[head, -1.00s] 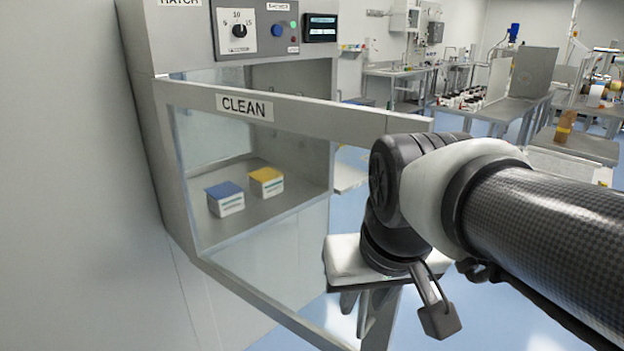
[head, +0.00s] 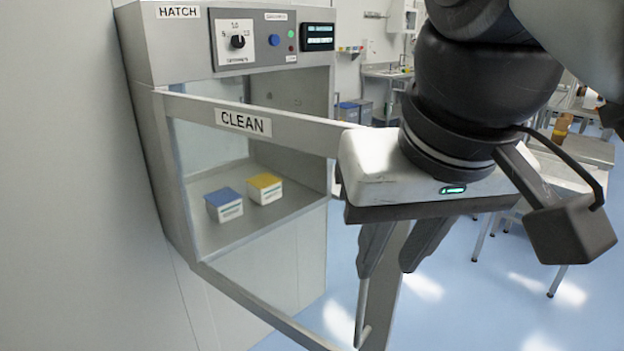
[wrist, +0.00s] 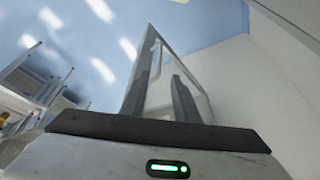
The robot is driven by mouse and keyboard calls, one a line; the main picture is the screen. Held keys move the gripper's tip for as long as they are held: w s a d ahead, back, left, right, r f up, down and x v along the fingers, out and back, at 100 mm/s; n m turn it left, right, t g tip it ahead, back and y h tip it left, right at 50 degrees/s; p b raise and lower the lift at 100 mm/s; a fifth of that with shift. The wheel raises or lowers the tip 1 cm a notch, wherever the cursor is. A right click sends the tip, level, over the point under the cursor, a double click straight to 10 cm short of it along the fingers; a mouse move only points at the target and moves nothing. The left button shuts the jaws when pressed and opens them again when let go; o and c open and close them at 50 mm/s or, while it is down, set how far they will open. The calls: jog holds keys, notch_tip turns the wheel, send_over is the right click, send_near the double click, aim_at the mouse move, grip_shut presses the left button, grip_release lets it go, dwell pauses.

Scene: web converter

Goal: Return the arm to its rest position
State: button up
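My gripper (head: 388,271) hangs below its white palm on the right of the head view, fingers pointing down. Its two dark fingers are apart and I see nothing held between them. The fingers also show in the wrist view (wrist: 161,80). In the head view the fingers overlap the free end of the hatch's glass door; I cannot tell if they touch it. My upper arm links fill the top right.
The hatch (head: 180,60) is on the left wall. Its framed door, labelled CLEAN (head: 243,122), stands open. A blue-topped box (head: 225,208) and a yellow-topped box (head: 265,190) sit inside. Benches stand at the back right; blue floor (head: 450,310) is clear below the gripper.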

jog(key=w+d+f+m+t+p, duration=0.1)
jog(key=w+d+f+p, duration=0.2)
jog(key=p, duration=0.5)
jog(key=shift+w+d+f, duration=0.3)
jog(key=shift+d+f, duration=0.6)
jog(key=shift+f, duration=0.25)
